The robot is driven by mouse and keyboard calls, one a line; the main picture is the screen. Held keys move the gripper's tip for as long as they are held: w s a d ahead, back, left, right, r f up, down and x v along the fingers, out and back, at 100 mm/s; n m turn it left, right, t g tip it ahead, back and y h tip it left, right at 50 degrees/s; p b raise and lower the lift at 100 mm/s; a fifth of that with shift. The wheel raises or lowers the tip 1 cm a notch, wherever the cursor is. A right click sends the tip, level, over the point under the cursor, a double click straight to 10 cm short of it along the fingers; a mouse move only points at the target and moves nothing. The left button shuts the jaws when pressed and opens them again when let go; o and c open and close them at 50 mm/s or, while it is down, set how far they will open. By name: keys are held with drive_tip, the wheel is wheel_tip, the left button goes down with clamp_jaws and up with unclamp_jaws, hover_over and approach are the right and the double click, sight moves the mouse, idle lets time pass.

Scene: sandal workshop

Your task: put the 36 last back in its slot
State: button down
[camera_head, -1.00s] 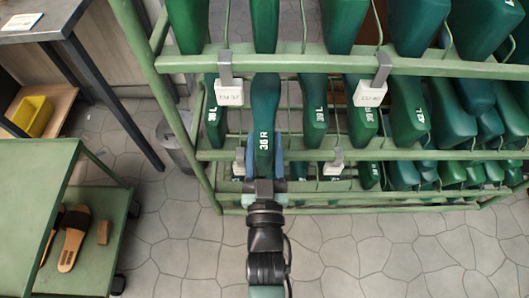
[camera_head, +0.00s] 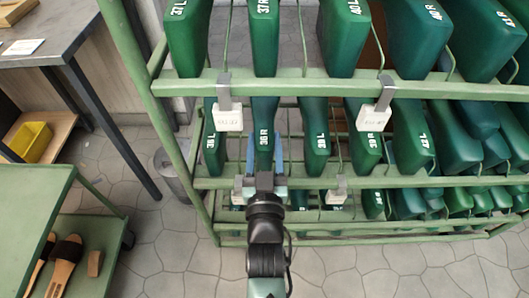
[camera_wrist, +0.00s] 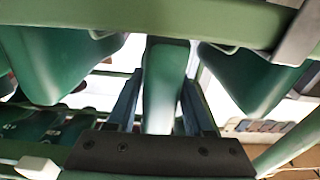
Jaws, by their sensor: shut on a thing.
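The green 36 R last (camera_head: 263,135) is in the second row of the rack, between the 36 L last (camera_head: 210,140) and a last marked 38 L or 39 L (camera_head: 317,140). My gripper (camera_head: 264,168) is shut on its near end. In the wrist view, the held last (camera_wrist: 160,85) stands between my two dark fingers, with a green last on each side, apart from it. Its far part is hidden beneath the upper rail, so I cannot tell whether it rests on the rack.
The green rack (camera_head: 420,92) has more lasts above, below and to the right. White tags (camera_head: 228,118) hang from its rails. A green cart (camera_head: 30,215) with sandals (camera_head: 65,262) and a grey table (camera_head: 60,45) stand left. Tiled floor is clear in front.

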drive_tip(key=shift+w+b, duration=0.35)
drive_tip(key=shift+w, duration=0.3)
drive_tip(key=shift+w+f, duration=0.15)
drive_tip(key=shift+f, duration=0.05)
drive_tip(key=shift+f+b, duration=0.6)
drive_tip(key=shift+b, duration=0.05)
drive_tip(key=shift+f, duration=0.4)
drive_tip(key=shift+c, duration=1)
unclamp_jaws()
drive_tip(key=shift+f, duration=0.25)
drive_tip(key=shift+s+d, duration=0.1)
drive_tip(key=shift+s, duration=0.45)
drive_tip(key=s+p, duration=0.4)
drive_tip(key=s, duration=0.8)
drive_tip(key=shift+f, duration=0.4)
